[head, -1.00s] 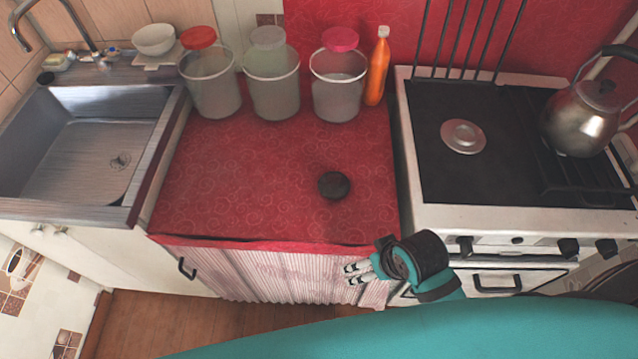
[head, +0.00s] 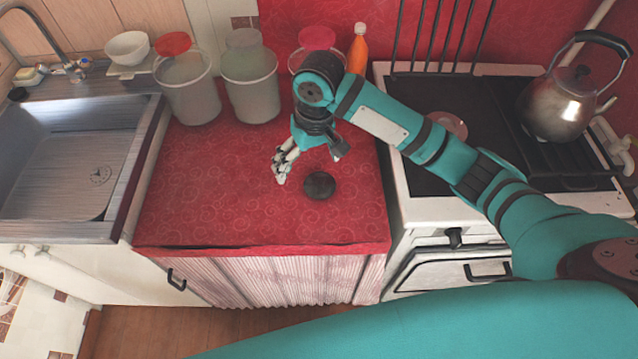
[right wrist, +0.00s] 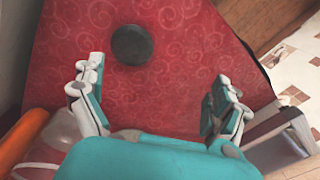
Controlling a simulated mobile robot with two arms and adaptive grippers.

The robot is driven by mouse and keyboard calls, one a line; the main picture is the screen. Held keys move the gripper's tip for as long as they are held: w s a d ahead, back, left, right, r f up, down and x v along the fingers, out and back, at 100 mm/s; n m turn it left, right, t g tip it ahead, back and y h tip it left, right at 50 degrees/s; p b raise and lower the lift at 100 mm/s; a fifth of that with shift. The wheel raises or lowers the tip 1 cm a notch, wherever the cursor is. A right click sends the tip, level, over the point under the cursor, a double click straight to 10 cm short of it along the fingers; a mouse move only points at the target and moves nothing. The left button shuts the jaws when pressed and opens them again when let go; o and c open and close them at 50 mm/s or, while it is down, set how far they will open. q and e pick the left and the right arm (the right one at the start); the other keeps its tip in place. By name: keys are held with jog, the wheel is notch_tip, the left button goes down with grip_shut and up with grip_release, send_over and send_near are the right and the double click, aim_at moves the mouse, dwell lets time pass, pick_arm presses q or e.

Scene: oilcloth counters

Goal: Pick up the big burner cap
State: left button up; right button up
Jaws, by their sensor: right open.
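The big burner cap (head: 320,185) is a dark round disc lying flat on the red oilcloth counter (head: 210,205). My right gripper (head: 310,166) is over the counter, pointing down, just behind the cap and a little to its left. It is open with nothing between its fingers. In the right wrist view the cap (right wrist: 132,45) lies beyond the fingertips of the open gripper (right wrist: 155,88), closer to the left finger, and apart from both. My left gripper is not in view.
Several lidded tubs, such as this one (head: 188,88), and an orange bottle (head: 357,50) stand along the back wall. A sink (head: 75,165) is at left. A stove with a kettle (head: 563,105) is at right. The counter's front left is clear.

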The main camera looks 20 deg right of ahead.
jog(key=w+d+r+m+h, duration=0.1)
jog(key=w+d+r+m, duration=0.15)
jog(key=r, duration=0.25)
jog(key=p, duration=0.1)
send_over(320, 183)
jog(key=shift+n, duration=0.45)
notch_tip(320, 183, down, 12)
jog(key=shift+r, duration=0.1)
jog(key=shift+f+p, duration=0.4)
jog(key=shift+f, duration=2.4)
jog(key=shift+c, duration=0.3)
jog(key=c, duration=1.5)
jog(key=shift+o, duration=0.2)
jog(key=shift+r, duration=0.15)
